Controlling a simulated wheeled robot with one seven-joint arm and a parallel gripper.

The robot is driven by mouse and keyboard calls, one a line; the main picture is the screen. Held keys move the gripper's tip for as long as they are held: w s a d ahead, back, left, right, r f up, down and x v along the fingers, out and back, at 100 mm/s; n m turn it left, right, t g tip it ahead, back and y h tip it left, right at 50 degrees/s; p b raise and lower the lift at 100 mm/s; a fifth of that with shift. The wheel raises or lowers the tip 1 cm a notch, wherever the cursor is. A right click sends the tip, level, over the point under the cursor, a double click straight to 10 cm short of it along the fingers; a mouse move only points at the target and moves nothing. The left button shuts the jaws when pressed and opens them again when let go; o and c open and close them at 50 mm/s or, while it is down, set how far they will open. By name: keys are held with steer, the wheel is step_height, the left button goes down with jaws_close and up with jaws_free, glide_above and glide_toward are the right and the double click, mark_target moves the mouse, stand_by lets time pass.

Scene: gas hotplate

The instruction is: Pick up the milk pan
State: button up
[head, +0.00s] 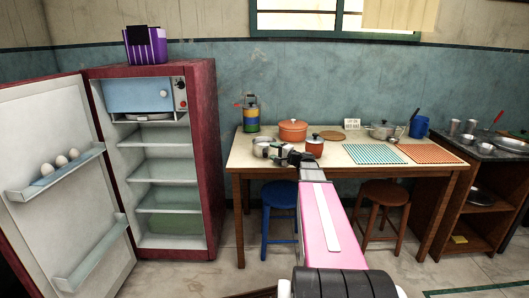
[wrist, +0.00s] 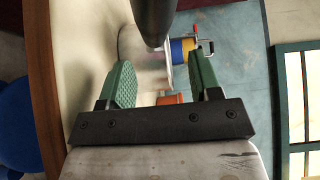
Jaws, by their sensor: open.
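A small silver pan (head: 263,148), which looks like the milk pan, sits near the left end of the wooden table (head: 345,167). In the head view my gripper (head: 291,155) is close to its right side and partly covers the view there. In the wrist view my gripper (wrist: 163,75) is open, its two green pads apart with nothing gripped. A dark rounded handle (wrist: 153,22) shows at the top, lined up with the gap. Pale metal, probably the pan (wrist: 134,45), shows behind it. I cannot tell whether the handle lies between the pads.
A small orange lidded pot (head: 315,148) stands just right of my gripper, a larger orange pot (head: 293,131) behind. A stacked coloured container (head: 251,113) stands at the back left. The open fridge (head: 202,150) stands left; stools are under the table.

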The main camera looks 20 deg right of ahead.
steer(key=x, duration=0.4)
steer(key=shift+f, duration=0.15)
jaws_close()
